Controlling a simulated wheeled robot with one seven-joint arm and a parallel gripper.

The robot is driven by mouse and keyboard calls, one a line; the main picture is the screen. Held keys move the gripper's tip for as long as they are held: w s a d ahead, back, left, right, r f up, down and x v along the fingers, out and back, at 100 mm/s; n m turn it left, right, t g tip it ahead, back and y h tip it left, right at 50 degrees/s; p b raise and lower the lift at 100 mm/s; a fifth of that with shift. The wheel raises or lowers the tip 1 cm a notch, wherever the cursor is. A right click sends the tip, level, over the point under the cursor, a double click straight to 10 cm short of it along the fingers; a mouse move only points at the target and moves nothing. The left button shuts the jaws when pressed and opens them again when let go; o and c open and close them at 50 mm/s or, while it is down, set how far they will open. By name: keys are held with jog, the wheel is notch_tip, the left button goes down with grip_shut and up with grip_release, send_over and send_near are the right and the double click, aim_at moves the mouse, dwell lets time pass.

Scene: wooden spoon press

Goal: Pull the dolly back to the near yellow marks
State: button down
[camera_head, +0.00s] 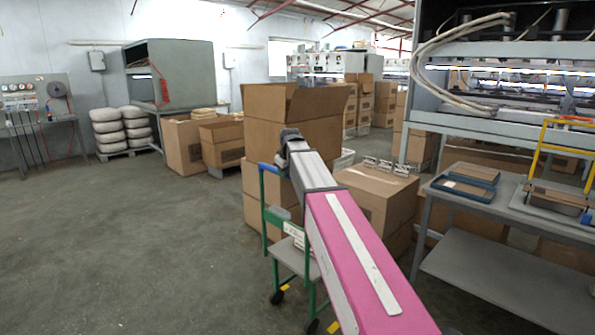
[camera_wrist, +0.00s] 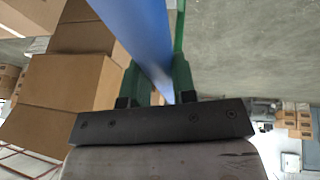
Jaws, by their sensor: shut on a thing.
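The dolly (camera_head: 297,259) has a green frame, a grey deck, dark wheels and a blue handle (camera_head: 272,169). It stands on the floor just left of my arm, which covers part of it. My gripper (camera_wrist: 157,97) is shut on the blue handle, which also shows as a blue bar in the wrist view (camera_wrist: 142,32). In the head view my arm hides the fingertips. Small yellow patches show by the dolly's wheels; I cannot tell whether they are floor marks or wheel parts.
Stacked cardboard boxes (camera_head: 292,103) stand close behind the dolly, and another box (camera_head: 378,195) stands to its right. A grey worktable (camera_head: 480,220) with blue trays is at the right. The concrete floor (camera_head: 130,250) to the left and front left is clear.

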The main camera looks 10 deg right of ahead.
jog(key=s+a, duration=1.4)
jog(key=a, duration=0.5)
jog(key=shift+s+a, duration=0.1)
jog(key=shift+a, duration=0.05)
jog(key=c, duration=0.9)
grip_release()
jog(key=v, duration=1)
jog(key=shift+s+r, duration=0.15)
jog(key=shift+r, duration=0.25)
jog(key=shift+s, duration=0.1)
